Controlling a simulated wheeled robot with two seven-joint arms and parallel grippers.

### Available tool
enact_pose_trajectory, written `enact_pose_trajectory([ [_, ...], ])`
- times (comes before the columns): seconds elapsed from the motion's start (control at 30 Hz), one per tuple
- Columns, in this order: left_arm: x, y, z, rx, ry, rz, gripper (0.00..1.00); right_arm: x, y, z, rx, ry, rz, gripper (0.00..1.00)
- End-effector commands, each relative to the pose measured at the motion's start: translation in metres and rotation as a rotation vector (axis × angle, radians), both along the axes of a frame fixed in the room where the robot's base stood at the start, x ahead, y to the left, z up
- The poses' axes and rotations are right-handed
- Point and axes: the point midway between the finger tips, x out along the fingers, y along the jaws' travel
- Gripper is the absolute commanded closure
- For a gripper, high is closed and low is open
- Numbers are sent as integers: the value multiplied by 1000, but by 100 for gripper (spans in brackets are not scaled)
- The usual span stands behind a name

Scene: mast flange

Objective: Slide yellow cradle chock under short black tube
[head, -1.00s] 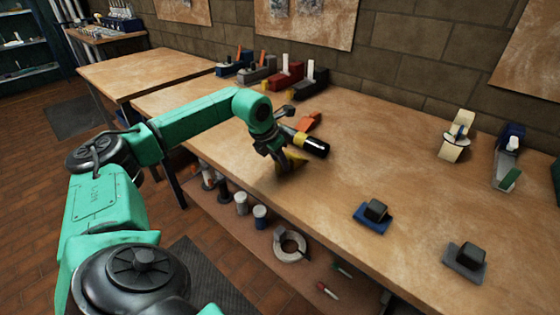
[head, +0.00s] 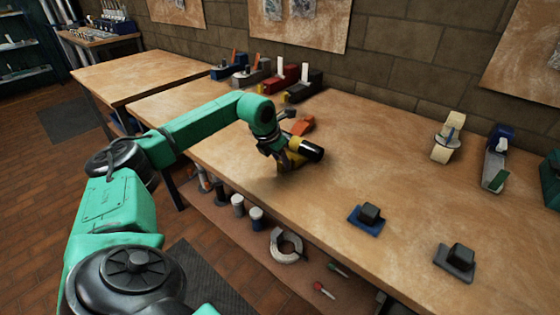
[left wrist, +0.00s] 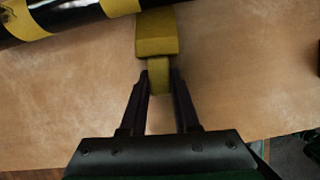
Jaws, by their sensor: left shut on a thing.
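The short black tube (head: 307,149) with yellow bands lies above the bench, its black end toward the right. In the left wrist view the tube (left wrist: 75,15) crosses the top left corner. The yellow cradle chock (left wrist: 157,35) is at top centre there, its far part right against the tube's banded end; I cannot tell how far it is beneath. My left gripper (left wrist: 160,82) is shut on the chock's narrow near tab. In the head view the gripper (head: 287,162) is low over the bench, and the chock (head: 297,159) is mostly hidden. My right gripper is not in view.
An orange wedge (head: 302,125) lies just behind the tube. Blue (head: 365,228) and grey (head: 455,265) pads with dark blocks sit at the bench front. The middle of the bench (head: 390,150) is clear.

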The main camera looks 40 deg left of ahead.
Motion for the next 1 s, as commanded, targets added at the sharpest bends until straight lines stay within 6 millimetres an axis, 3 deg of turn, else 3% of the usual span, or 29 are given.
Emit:
enact_pose_trajectory([
  [0.47, 7, 0, 0, 0, -1, 0, 100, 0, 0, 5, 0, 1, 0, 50],
  [0.5, 7, 0, 0, 0, -1, 0, 59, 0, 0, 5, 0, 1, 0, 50],
  [0.57, 7, 0, 0, 0, 0, 0, 36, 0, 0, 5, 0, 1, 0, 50],
  [0.87, 6, 0, 1, 0, 0, 0, 36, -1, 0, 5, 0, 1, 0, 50],
  [1.0, 2, 1, 13, 2, -2, 0, 36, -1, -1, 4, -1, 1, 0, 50],
])
